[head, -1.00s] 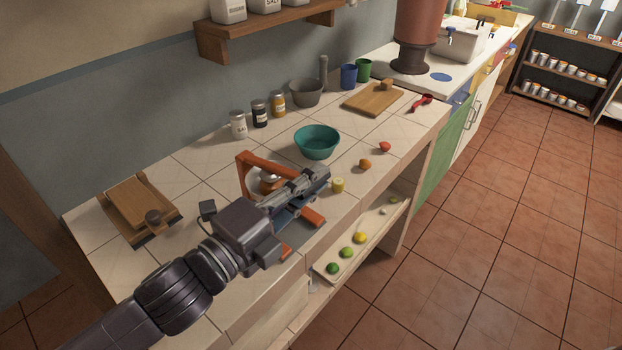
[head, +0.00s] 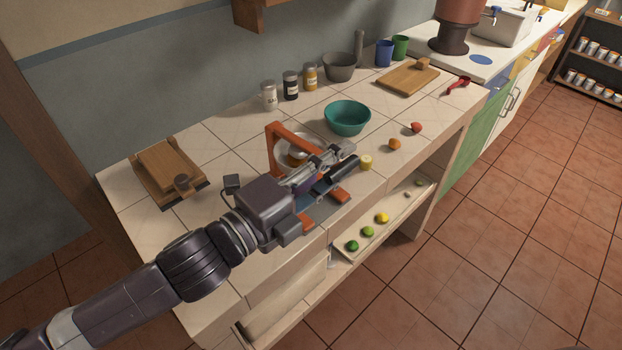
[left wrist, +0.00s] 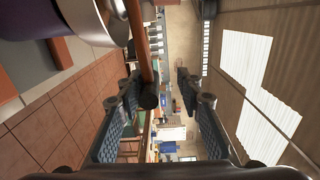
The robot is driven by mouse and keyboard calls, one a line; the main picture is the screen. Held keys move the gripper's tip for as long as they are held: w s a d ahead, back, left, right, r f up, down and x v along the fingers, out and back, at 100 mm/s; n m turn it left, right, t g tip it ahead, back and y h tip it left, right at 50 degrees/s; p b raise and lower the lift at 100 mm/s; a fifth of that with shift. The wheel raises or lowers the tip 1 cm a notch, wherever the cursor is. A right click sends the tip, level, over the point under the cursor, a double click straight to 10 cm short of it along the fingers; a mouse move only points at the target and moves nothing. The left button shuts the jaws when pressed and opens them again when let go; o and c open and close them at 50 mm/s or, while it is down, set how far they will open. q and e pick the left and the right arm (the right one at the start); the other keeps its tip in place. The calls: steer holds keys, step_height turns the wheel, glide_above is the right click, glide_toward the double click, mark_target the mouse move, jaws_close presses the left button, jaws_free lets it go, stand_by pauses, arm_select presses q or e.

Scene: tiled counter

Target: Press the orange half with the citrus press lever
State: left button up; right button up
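The citrus press has an orange frame (head: 292,133) and a silver bowl and stands on the counter. A rounded orange-brown shape (head: 297,157) shows inside; I cannot tell whether it is the orange half. My left gripper (head: 345,160) is over the front of the press, hiding part of it. In the left wrist view the gripper (left wrist: 157,88) is open. An orange-brown lever bar (left wrist: 138,45) with a dark end runs in between its fingers, nearer one finger, with no clear grip on it. The silver bowl (left wrist: 88,22) shows beside the lever. My right gripper is not in view.
A teal bowl (head: 347,118) stands behind and right of the press. A yellow cylinder (head: 366,162), an orange fruit (head: 394,144) and a red item (head: 416,127) lie to the right. Jars (head: 290,85) line the wall. A wooden board (head: 168,165) lies left. Several citrus fruits (head: 368,231) sit below.

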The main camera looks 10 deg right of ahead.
arm_select(q)
steer(key=v, duration=1.1)
